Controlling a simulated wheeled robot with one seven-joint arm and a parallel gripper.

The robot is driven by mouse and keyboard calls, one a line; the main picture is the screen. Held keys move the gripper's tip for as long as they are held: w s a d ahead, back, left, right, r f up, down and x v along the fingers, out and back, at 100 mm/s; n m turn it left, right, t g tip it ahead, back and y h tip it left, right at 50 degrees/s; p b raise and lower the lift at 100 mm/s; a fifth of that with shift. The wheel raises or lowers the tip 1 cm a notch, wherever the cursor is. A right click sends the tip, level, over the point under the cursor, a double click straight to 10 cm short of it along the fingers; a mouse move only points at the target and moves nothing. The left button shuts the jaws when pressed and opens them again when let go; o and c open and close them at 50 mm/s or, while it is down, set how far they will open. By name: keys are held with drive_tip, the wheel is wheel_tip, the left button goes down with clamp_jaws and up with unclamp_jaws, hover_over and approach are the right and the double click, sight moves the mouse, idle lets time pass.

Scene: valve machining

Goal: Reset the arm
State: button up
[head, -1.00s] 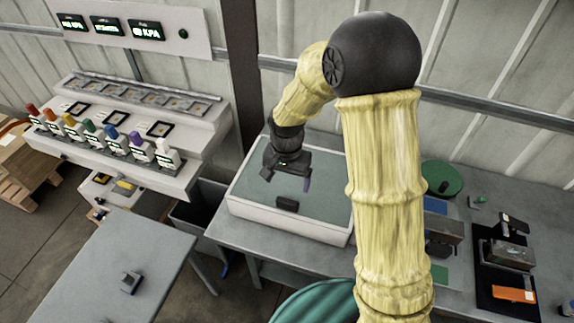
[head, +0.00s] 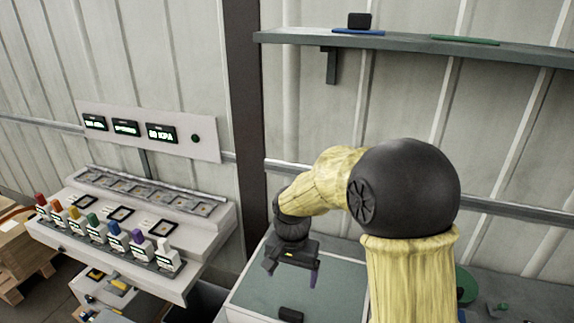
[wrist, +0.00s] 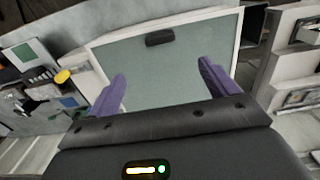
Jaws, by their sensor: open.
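My gripper (head: 293,272) hangs from my yellow arm above a white-rimmed tray (head: 238,284) with a grey-green floor. In the wrist view my gripper (wrist: 162,90) shows two purple fingers spread wide apart with nothing between them. A small dark block (head: 291,314) lies on the tray floor, below and apart from the fingers. The block (wrist: 160,37) also shows in the wrist view near the tray's far side.
A console with several colored-cap bottles (head: 100,232) stands at left, under a panel of lit displays (head: 148,132). A wall shelf (head: 420,47) at upper right holds a dark block (head: 359,20) on a blue mat. A green round thing (head: 466,284) is partly hidden behind my arm.

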drive_tip(key=s+d+n+t, duration=0.2)
drive_tip(key=s+d+n, duration=0.2)
drive_tip(key=s+d, duration=0.8)
drive_tip(key=shift+d+r+t, duration=0.15)
drive_tip(key=shift+d+t, duration=0.15)
drive_tip(key=shift+d, duration=0.65)
